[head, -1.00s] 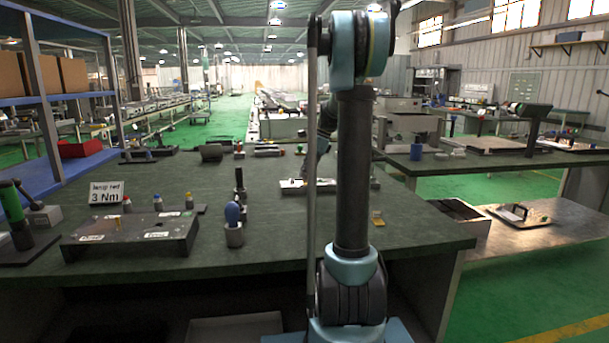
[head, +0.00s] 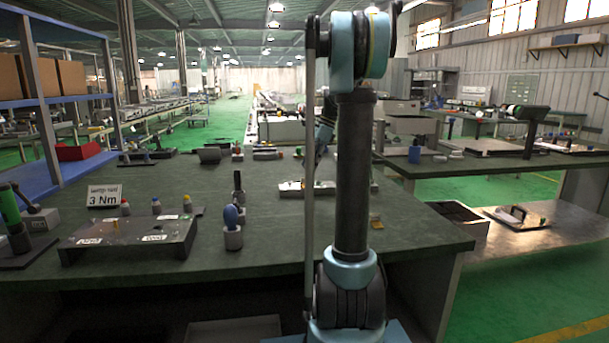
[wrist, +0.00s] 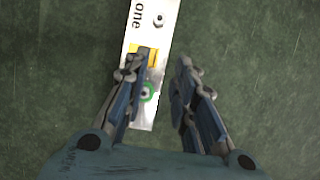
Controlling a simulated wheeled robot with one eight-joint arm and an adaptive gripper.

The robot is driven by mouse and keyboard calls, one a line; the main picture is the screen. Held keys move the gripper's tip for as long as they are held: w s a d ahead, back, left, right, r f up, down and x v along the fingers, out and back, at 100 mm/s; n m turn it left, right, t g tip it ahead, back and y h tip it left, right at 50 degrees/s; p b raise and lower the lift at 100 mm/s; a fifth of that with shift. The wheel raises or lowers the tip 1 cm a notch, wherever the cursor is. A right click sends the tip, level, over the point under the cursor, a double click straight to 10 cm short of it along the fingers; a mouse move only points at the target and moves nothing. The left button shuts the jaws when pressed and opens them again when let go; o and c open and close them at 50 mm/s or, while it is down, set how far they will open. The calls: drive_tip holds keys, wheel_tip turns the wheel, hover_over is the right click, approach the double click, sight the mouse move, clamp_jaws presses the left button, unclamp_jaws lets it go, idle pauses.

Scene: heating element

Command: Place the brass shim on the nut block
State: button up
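In the wrist view, my gripper (wrist: 163,62) is open and empty above a pale strip (wrist: 150,30) marked "one". A flat yellow-orange piece (wrist: 150,56) lies on the strip, partly hidden by the left finger; it may be the brass shim. A green ring (wrist: 147,92) and a hex nut (wrist: 158,20) also show on the strip; I cannot tell whether this is the nut block. A small brass-coloured piece (head: 376,222) lies on the bench to the right.
The green bench (head: 290,240) holds a dark raised plate (head: 130,236), a "3 Nm" sign (head: 103,196), several small bottles, and a blue-topped tool in a grey holder (head: 232,238). A dark open bin (head: 455,212) stands right of the bench. The bench's front middle is clear.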

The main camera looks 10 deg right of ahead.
drive_tip(key=v, duration=0.6)
drive_tip(key=shift+r, duration=0.3)
drive_tip(key=shift+s+d, duration=0.1)
